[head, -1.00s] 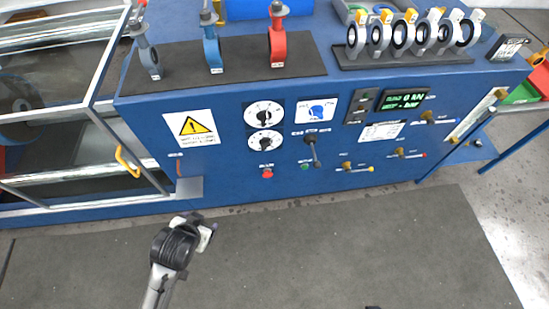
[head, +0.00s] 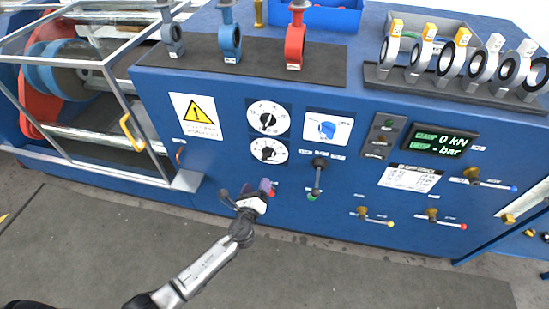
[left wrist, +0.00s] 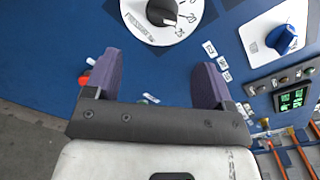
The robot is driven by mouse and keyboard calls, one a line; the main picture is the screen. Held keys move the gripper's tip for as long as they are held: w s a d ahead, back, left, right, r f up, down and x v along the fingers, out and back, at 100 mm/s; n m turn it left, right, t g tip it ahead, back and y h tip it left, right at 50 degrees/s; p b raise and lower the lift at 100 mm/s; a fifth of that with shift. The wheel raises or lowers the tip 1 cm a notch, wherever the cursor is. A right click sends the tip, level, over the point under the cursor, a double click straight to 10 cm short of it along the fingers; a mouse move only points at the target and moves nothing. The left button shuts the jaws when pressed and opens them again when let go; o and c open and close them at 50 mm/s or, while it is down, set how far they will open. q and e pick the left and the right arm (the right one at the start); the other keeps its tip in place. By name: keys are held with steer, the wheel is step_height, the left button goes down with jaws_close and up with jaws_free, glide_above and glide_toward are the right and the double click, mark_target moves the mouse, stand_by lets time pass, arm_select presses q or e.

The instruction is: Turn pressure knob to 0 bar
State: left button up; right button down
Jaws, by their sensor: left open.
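Two white dials with black knobs sit one above the other on the blue panel, the upper dial (head: 268,119) and the lower dial (head: 268,151). In the left wrist view, a dial with a black pressure knob (left wrist: 162,12) and the printed word "PRESSURE" is cut off by the top edge. My left gripper (head: 247,191) is below the dials, open and empty. In the left wrist view its purple fingers (left wrist: 158,63) are spread, apart from the knob. The display (head: 441,142) reads 0 kN and "- bar". My right gripper is out of view.
A red button (head: 271,193) lies close to my left fingers. A black lever (head: 318,178) and a blue selector knob (head: 327,130) are to the right. Brass valves (head: 432,215) sit lower right. A glazed metal-framed guard (head: 110,80) stands at left. The floor in front is clear.

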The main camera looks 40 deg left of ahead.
mark_target(267, 159)
arm_select(q)
steer(key=shift+m, duration=0.3)
steer(key=b+x, duration=0.1)
steer(key=x, duration=0.3)
steer(key=b+x, duration=0.1)
steer(key=x, duration=0.3)
steer(key=b+x, duration=0.1)
steer(key=x, duration=0.3)
steer(key=shift+w+d+f, duration=0.1)
steer(key=shift+w+d, duration=0.15)
steer(key=shift+w, duration=0.05)
steer(key=shift+w+a, duration=0.35)
steer(key=shift+w, duration=0.3)
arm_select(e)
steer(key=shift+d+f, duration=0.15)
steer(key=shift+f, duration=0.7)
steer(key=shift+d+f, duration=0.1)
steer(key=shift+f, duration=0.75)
arm_select(q)
steer(key=shift+c, duration=0.2)
steer(key=c, duration=0.8)
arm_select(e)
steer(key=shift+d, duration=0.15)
